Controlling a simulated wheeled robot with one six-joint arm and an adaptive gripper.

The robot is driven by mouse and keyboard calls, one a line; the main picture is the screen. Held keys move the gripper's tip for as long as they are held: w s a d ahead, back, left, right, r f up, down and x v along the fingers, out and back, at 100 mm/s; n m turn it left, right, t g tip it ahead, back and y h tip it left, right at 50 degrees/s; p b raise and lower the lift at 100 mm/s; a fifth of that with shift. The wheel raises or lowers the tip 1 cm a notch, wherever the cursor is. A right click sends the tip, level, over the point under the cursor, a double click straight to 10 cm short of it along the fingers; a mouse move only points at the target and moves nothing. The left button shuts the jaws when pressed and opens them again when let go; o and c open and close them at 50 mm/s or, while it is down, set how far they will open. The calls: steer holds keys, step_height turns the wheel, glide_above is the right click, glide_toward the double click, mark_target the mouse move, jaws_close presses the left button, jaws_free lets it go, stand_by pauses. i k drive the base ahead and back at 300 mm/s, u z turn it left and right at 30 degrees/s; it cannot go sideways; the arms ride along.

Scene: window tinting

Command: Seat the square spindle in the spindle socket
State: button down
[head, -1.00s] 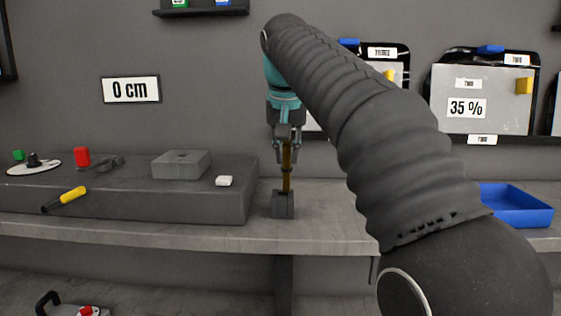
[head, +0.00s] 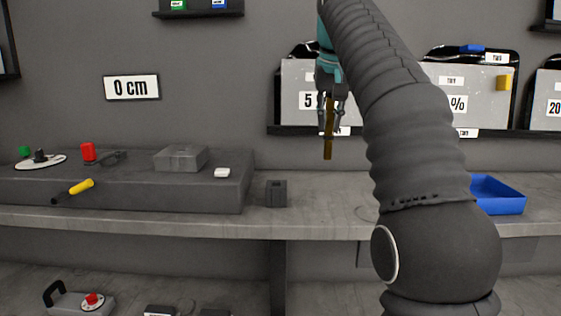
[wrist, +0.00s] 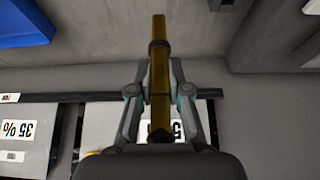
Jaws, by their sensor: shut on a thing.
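My gripper (head: 331,102) is shut on the square spindle (head: 328,140), a long brass-coloured bar that hangs roughly upright, its lower end free in the air. In the wrist view the spindle (wrist: 159,75) runs between both fingers. A small dark block (head: 276,194) stands on the bench, below and left of the spindle. A flat grey box (head: 181,158) with a small mark on its top sits on the raised platform farther left. I cannot tell which of these two is the spindle socket.
The raised platform (head: 215,195) also bears a yellow-handled tool (head: 81,187), a red item (head: 88,151) and a white piece (head: 222,173). A blue tray (head: 495,196) is at right. Panels stand on a wall ledge behind my gripper. The bench (head: 325,205) right of the dark block is clear.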

mark_target(185, 158)
steer(key=z, duration=0.05)
steer(key=k, duration=0.85)
